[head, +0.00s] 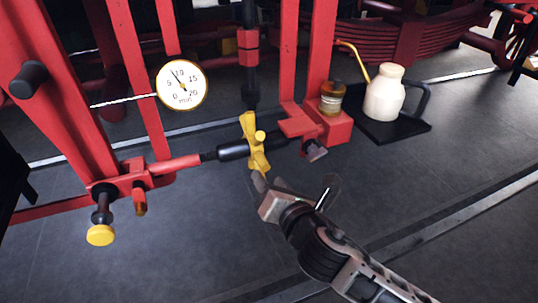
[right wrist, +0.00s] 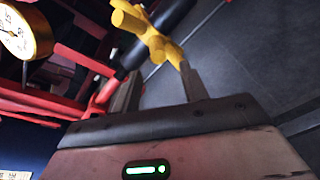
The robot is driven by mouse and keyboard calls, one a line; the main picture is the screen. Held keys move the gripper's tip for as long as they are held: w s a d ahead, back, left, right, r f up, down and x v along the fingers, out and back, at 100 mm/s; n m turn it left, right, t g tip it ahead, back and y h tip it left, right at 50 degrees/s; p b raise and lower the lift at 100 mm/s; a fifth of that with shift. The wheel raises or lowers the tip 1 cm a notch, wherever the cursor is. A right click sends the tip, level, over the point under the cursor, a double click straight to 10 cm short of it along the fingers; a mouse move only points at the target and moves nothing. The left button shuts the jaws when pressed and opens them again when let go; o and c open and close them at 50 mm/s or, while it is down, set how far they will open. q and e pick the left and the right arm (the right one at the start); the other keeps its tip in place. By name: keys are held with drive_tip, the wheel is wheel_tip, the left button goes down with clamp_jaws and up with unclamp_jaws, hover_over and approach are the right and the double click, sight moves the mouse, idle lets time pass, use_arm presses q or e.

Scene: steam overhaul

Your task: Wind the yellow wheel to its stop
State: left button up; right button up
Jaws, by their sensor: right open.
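The yellow wheel (head: 253,142) is a spoked handwheel on a black shaft in the middle of the head view. It also shows at the top of the right wrist view (right wrist: 150,35). My right gripper (head: 298,186) is just below and to the right of the wheel, with its fingers pointing up toward it. In the wrist view my right gripper (right wrist: 160,85) has its fingers apart, with the wheel just beyond the tips. One fingertip lies close to a wheel arm; I cannot tell whether they touch. My left gripper is not in view.
A round white gauge (head: 181,85) stands left of the wheel. A yellow knob (head: 100,235) is at lower left. A glass-topped red block (head: 332,120) and a cream oil can (head: 384,93) on a black tray (head: 412,128) are to the right. The floor below is clear.

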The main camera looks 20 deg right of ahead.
sight(261, 141)
drive_tip(key=r+n, duration=0.1)
drive_tip(key=n, duration=0.1)
drive_tip(key=w+r+n+t, duration=0.1)
drive_tip(key=r+n, duration=0.1)
drive_tip(key=w+r+n+t, duration=0.1)
drive_tip(key=r+n, duration=0.1)
drive_tip(key=shift+w+d+h, duration=0.25)
drive_tip(key=shift+h, duration=0.05)
drive_tip(key=shift+w+r+n, duration=0.15)
drive_tip(key=shift+w+n, duration=0.25)
drive_tip(key=shift+w, duration=0.15)
drive_tip(key=w+b, duration=0.1)
drive_tip(key=w, duration=0.3)
drive_tip(key=shift+a, duration=0.1)
drive_tip(key=shift+w+b, duration=0.3)
drive_tip(key=shift+w, duration=0.1)
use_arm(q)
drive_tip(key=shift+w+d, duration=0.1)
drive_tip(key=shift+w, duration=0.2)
use_arm(e)
drive_tip(key=shift+w, duration=0.1)
clamp_jaws()
